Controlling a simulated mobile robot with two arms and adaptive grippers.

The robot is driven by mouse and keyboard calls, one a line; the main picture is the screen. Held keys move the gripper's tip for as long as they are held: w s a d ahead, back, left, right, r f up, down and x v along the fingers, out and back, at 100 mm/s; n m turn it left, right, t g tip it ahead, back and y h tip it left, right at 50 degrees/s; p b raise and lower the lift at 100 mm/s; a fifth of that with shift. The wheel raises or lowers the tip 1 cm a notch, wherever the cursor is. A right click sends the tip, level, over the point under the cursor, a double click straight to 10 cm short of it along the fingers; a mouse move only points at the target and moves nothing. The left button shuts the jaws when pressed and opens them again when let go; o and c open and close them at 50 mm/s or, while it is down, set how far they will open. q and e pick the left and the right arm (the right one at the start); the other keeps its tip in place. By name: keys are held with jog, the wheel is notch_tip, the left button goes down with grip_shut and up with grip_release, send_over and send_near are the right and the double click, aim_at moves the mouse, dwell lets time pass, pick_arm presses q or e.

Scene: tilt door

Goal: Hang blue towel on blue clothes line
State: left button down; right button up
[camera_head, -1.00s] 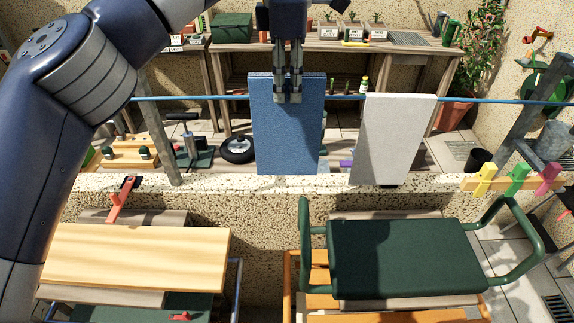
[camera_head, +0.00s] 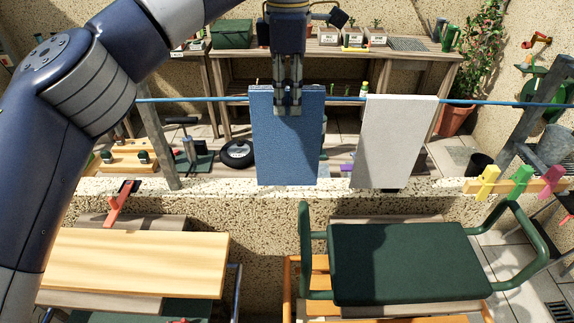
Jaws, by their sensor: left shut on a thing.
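The blue towel (camera_head: 287,150) hangs upright at the middle of the head view. My left gripper (camera_head: 288,108) points down from above and is shut on the towel near its top edge. The blue clothes line (camera_head: 200,99) runs across the view from left to right. The towel's top edge is slightly above the line's height, and the line is hidden behind the towel. I cannot tell whether the towel touches the line. My right gripper is not in view.
A white towel (camera_head: 394,140) hangs on the line just right of the blue one. A low stone wall (camera_head: 240,205) runs below. A clothespin rail (camera_head: 520,185) is at the right. A green padded seat (camera_head: 405,262) and a wooden board (camera_head: 135,262) stand in front.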

pick_arm(q)
jog(key=shift+f+b, duration=0.3)
jog(key=shift+f, duration=0.3)
jog(key=c, duration=1.5)
grip_release()
jog(key=shift+c, duration=0.2)
